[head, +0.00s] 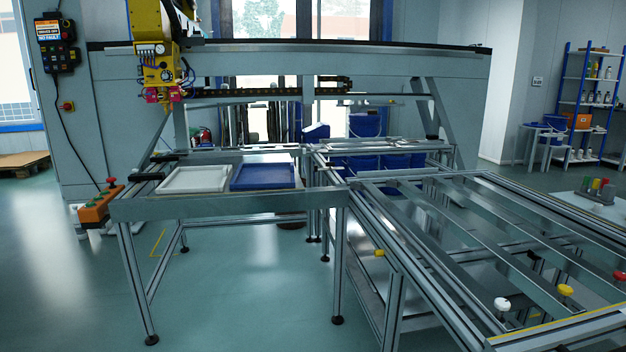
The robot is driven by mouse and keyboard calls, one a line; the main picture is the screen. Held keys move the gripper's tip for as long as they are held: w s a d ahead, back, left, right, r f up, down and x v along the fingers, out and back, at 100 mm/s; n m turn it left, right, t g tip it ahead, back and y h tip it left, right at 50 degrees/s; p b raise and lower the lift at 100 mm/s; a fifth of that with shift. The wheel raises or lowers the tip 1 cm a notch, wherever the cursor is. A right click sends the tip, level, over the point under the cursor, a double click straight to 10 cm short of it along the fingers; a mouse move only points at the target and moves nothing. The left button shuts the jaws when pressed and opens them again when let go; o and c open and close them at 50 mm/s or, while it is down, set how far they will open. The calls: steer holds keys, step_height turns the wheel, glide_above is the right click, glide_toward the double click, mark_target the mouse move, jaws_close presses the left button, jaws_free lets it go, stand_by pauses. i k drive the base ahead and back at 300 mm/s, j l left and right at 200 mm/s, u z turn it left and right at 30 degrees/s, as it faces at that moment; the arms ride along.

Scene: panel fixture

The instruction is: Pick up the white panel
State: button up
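The white panel (195,179) is a flat rectangular piece with a raised-looking rim. It lies flat in the left part of the metal fixture table (230,205), left of the middle of the head view. A blue panel (263,177) of similar size lies just to its right, with a narrow strip between them. Nothing covers the white panel from this view. My gripper is not in view.
A yellow machine head (155,62) hangs from the gantry beam (400,62) above and left of the panels. An orange button box (98,207) is at the table's left corner. A long metal frame (480,225) fills the right. Floor is clear at front left.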

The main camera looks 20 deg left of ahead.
mark_target(209, 179)
steer(key=u, duration=1.7)
steer(key=i+l+u, duration=0.15)
steer(key=i, duration=0.4)
steer(key=i+l+u, duration=0.1)
steer(key=i+l, duration=0.2)
steer(key=i, duration=0.25)
steer(key=i+l+u, duration=0.15)
steer(key=i+l, duration=0.2)
steer(key=i, duration=0.2)
